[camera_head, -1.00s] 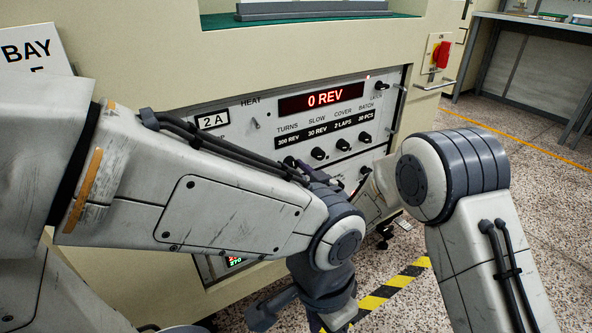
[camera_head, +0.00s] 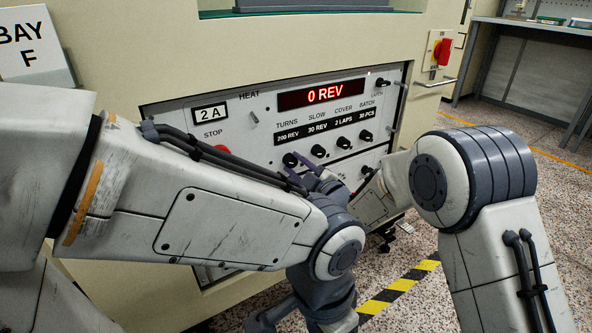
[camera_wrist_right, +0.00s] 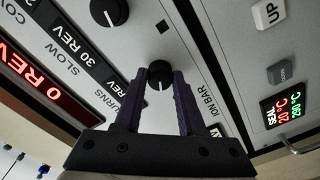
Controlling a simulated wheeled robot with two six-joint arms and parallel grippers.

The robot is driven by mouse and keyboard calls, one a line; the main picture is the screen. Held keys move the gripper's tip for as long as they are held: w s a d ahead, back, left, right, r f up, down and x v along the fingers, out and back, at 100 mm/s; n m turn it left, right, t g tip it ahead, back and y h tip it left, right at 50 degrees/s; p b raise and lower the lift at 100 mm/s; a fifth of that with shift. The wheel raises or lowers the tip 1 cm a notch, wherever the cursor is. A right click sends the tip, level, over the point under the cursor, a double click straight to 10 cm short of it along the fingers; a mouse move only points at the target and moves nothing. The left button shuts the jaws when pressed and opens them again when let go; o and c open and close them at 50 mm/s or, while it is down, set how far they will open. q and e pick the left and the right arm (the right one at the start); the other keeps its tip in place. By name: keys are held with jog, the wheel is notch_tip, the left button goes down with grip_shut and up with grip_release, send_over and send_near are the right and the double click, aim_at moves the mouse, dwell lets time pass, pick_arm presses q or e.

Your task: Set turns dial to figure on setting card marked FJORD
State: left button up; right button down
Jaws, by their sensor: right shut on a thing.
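The turns dial (camera_head: 290,160) is a small black knob below the TURNS window (camera_head: 288,135), which appears to read 200 REV. My right gripper (camera_head: 307,165) reaches the panel there, its purple fingers partly hidden behind my left arm. In the right wrist view the turns dial (camera_wrist_right: 160,73) sits between the fingertips of my right gripper (camera_wrist_right: 160,82), which is shut on it. My left gripper (camera_head: 300,318) hangs low at the bottom edge, cut off, so its jaws are unclear. No setting card marked FJORD can be made out.
SLOW (camera_head: 318,151), COVER (camera_head: 343,142) and BATCH (camera_head: 366,135) knobs stand close to the right. The red display (camera_head: 322,94) reads 0 REV. A red STOP button (camera_head: 222,152) is partly behind my left arm. A bay sign (camera_head: 36,47) stands at left.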

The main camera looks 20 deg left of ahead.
jog(key=shift+n+b, duration=0.55)
jog(key=shift+n, duration=0.65)
jog(key=c, duration=0.5)
grip_release()
jog(key=p+v, duration=0.3)
jog(key=v, duration=0.7)
jog(key=shift+s, duration=0.2)
jog(key=shift+d, duration=0.15)
